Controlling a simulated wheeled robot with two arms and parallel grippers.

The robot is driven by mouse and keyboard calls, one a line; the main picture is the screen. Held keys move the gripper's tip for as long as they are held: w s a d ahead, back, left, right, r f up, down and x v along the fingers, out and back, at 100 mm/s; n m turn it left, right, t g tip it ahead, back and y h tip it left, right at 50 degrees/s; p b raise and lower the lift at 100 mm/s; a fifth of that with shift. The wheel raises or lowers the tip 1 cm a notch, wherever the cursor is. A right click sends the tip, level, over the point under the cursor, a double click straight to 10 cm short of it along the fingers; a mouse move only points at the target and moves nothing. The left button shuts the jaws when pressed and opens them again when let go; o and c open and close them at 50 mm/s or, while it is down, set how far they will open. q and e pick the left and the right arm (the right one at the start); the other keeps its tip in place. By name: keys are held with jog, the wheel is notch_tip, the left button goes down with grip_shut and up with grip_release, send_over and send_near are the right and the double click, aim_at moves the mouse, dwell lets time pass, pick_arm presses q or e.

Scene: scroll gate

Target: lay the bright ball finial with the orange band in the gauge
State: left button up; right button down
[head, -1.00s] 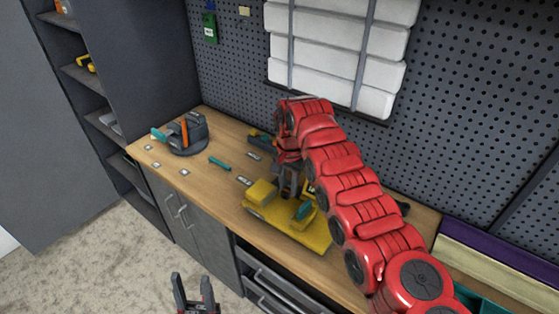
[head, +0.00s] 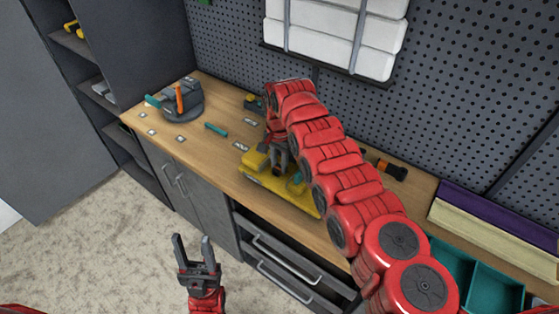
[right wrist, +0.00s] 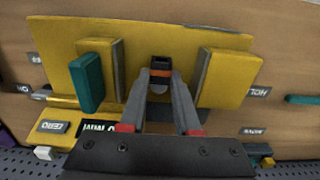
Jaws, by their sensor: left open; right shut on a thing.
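The yellow gauge (head: 256,182) stands on the wooden bench and shows close up in the right wrist view (right wrist: 215,42). It has two upright yellow blocks with a gap between them, and a teal piece (right wrist: 87,83) by the left block. My right gripper (right wrist: 160,82) is shut on the finial (right wrist: 160,72), seen as a dark end with an orange band and a pale part below. The finial is over the gap between the blocks; whether it touches the gauge I cannot tell. My left gripper (head: 193,245) is open and empty, in front of the bench.
A round grey stand (head: 184,109) with orange and teal parts is at the bench's left end. A teal bar (head: 216,129) and small labels lie nearby. A dark, orange-banded piece (head: 386,166) lies right of my right arm. Teal bins (head: 494,291) and a drawer front (head: 285,250) are at right.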

jog(key=shift+f+b, duration=0.3)
jog(key=shift+f, duration=0.2)
dwell(0.5)
jog(key=c, duration=0.5)
grip_release()
jog(key=shift+c, duration=0.2)
notch_tip(320, 180, up, 9)
jog(key=b, duration=0.3)
jog(key=shift+f, duration=0.15)
notch_tip(320, 180, up, 9)
jog(key=p, duration=0.7)
jog(key=shift+f, duration=0.15)
